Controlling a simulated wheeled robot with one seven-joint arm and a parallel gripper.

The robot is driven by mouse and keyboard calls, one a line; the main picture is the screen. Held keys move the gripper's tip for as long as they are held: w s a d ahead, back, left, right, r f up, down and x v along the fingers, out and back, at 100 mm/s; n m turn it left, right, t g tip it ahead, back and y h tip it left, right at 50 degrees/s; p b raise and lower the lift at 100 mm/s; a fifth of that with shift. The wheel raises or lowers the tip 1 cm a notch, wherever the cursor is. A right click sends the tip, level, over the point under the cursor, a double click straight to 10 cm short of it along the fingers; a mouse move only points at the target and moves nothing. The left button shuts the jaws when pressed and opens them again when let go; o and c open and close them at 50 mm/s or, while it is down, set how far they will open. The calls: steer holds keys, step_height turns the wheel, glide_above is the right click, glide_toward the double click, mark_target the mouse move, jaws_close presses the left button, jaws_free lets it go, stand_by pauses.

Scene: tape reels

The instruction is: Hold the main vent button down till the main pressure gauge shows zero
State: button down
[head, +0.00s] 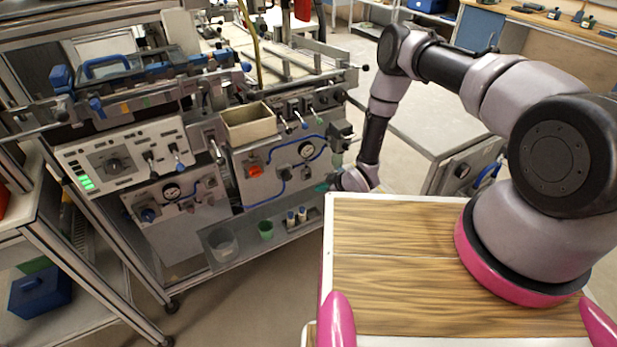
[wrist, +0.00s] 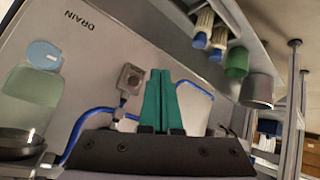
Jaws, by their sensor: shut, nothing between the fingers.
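My gripper (wrist: 160,75) has teal fingers pressed together with nothing between them, in front of the grey machine panel. In the head view its teal tips (head: 322,188) are small, at the right of the lower panel; I cannot tell whether they touch anything.
A red square part (head: 254,170) and blue hoses are on the panel. A tan bin (head: 249,124) sits above. The wrist view shows the word DRAIN.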

mark_target(308, 176)
steer(key=shift+w+a, duration=0.65)
steer(key=shift+w, duration=0.3)
steer(key=shift+w+a, duration=0.6)
steer(key=shift+w, duration=0.35)
steer(key=shift+w+a, duration=0.1)
steer(key=shift+w, duration=0.05)
stand_by(0.5)
steer(key=shift+w+a, duration=0.15)
steer(key=shift+w, duration=0.05)
